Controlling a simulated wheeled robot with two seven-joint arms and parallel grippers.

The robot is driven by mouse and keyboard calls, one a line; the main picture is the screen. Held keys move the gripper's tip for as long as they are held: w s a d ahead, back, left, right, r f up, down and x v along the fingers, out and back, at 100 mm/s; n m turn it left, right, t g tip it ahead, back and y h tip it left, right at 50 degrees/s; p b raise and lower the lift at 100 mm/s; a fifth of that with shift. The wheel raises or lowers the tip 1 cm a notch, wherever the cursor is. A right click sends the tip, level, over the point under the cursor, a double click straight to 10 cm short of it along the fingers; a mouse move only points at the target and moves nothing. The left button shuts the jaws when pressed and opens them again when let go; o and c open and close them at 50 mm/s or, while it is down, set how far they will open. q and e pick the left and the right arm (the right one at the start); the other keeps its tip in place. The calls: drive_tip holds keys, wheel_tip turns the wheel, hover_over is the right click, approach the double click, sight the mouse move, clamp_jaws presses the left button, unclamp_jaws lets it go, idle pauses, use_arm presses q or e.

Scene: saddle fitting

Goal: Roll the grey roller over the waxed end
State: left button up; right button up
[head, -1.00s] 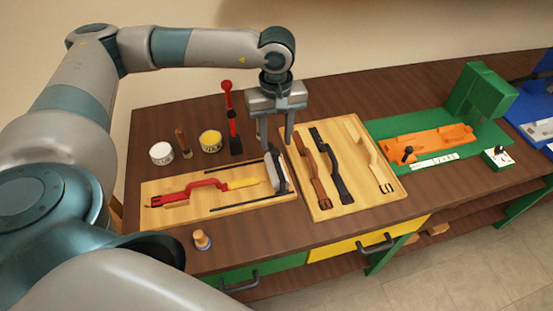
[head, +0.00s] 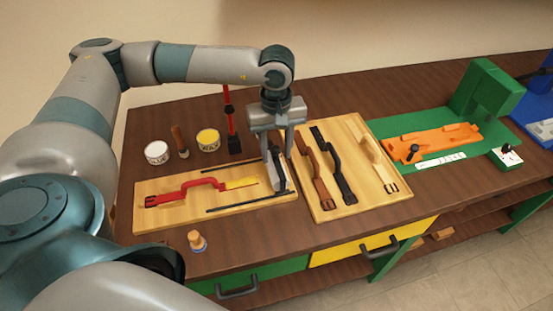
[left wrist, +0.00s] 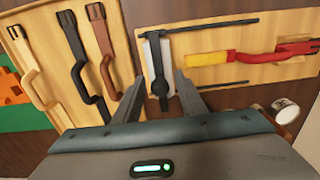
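The grey roller (head: 275,174) with its black handle rests at the right end of the wooden board (head: 150,216). It also shows in the left wrist view (left wrist: 152,55). My left gripper (head: 277,155) is low over the roller, pointing down. Its fingers (left wrist: 160,82) are apart, one on each side of the black handle, with gaps visible in the left wrist view. A red strap (head: 200,186) with a yellow waxed end (head: 240,183) lies on the board, left of the roller. The yellow end also shows in the left wrist view (left wrist: 207,59). My right gripper is out of view.
Two thin black rods (head: 237,201) lie along the board. A second board (head: 325,212) with several straps adjoins on the right. Two tins (head: 157,153), a wooden-handled tool (head: 180,141) and a red-and-black tool (head: 233,143) stand behind. A small wooden knob (head: 197,241) stands in front.

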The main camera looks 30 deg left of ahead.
use_arm(q)
drive_tip(key=shift+c, duration=0.7)
drive_tip(key=c, duration=0.6)
drive_tip(key=shift+s+a, duration=0.1)
drive_tip(key=shift+c, duration=0.2)
drive_tip(key=shift+s+a+f+b, duration=0.1)
drive_tip(key=shift+s+a+b, duration=0.15)
drive_tip(key=shift+s+b, duration=0.05)
drive_tip(key=shift+s+a, duration=0.35)
drive_tip(key=shift+s, duration=0.05)
drive_tip(key=shift+s+a+b, duration=0.5)
drive_tip(key=shift+s+a, duration=0.05)
drive_tip(key=shift+s, duration=0.15)
